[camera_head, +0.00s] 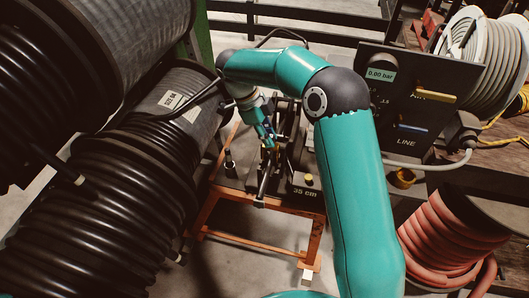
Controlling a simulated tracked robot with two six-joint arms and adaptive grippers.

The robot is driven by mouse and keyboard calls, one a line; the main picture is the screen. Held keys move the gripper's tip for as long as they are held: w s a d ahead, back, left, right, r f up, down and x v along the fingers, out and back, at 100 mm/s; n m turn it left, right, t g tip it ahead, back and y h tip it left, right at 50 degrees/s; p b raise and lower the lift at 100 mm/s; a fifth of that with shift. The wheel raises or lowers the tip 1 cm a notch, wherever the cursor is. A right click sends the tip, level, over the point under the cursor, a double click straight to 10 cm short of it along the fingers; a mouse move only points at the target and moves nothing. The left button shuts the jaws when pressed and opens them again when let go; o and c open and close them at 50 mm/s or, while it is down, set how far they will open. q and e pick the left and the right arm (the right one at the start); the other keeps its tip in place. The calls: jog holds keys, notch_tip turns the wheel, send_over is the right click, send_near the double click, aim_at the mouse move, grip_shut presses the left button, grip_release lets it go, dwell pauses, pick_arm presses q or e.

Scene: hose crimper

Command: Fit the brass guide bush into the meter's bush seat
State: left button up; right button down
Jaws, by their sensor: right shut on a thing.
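My right gripper (269,143) reaches down over the meter from behind my teal arm. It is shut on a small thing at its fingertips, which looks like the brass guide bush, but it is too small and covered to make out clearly. The meter (305,192), a dark unit marked 35 cm, stands on an orange frame just below and right of the gripper. The bush seat cannot be told apart among the dark parts under the gripper. I cannot tell whether the held thing touches the meter. My left gripper is not in view.
Big drums of black hose (95,190) crowd the left side. A dark panel (405,110) with a 0.00 bar display stands at the right, with a brass-coloured round fitting (403,178) below it. A red hose coil (450,240) lies at the lower right. Bare floor shows below the frame.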

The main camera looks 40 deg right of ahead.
jog(key=shift+f, duration=3.15)
jog(key=c, duration=1.1)
grip_release()
jog(key=shift+r, duration=0.1)
jog(key=v, duration=1.2)
jog(key=shift+s, duration=0.1)
jog(key=shift+a, duration=0.1)
